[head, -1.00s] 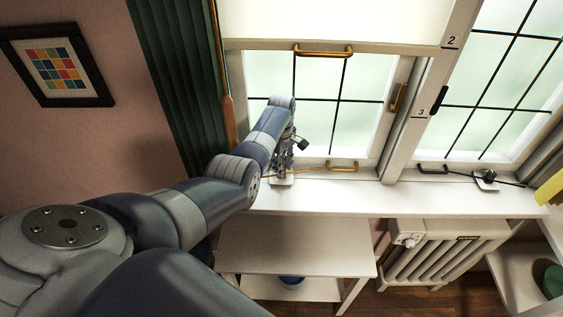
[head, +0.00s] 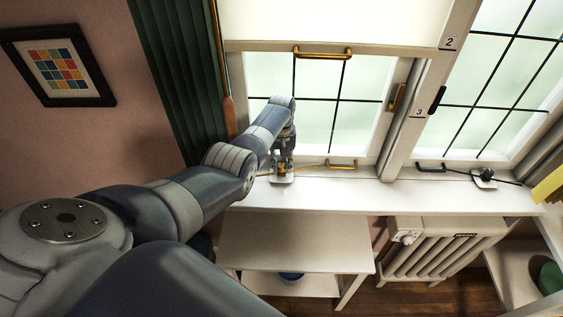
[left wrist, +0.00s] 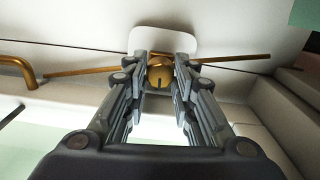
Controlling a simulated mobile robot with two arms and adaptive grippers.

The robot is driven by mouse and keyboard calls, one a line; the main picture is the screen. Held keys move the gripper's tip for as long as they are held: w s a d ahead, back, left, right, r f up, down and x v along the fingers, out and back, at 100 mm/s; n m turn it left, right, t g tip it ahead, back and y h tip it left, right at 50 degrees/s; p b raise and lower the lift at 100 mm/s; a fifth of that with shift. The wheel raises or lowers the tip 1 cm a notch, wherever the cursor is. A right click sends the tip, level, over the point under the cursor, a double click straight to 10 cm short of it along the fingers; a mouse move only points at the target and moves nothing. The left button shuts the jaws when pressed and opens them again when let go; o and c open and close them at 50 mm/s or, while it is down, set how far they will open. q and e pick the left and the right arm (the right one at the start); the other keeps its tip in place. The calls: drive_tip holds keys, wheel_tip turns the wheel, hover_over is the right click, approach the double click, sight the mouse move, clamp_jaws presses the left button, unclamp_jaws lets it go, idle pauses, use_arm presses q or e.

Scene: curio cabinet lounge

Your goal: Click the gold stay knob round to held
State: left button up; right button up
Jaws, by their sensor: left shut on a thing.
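The gold stay knob (left wrist: 160,74) sits on a pale plate (left wrist: 178,38) on the window sill, with a thin gold stay bar (left wrist: 100,69) running out to both sides. My left gripper (left wrist: 160,72) has its two fingers on either side of the knob and is shut on it. In the head view my left gripper (head: 282,166) is at the plate (head: 283,180), pointing down, and hides most of the knob. A dark mark shows on the knob's face in the left wrist view. My right gripper is not in view.
A gold handle (head: 341,164) is on the left window's lower frame, right of the gripper. A black knob and stay (head: 484,176) sit on the sill at right. A white table (head: 295,243) and radiator (head: 440,248) stand below.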

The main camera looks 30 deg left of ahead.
sight(281, 165)
use_arm(q)
drive_tip(key=shift+m, duration=0.5)
drive_tip(key=o, duration=0.8)
wheel_tip(281, 165, up, 12)
idle(0.4)
idle(0.4)
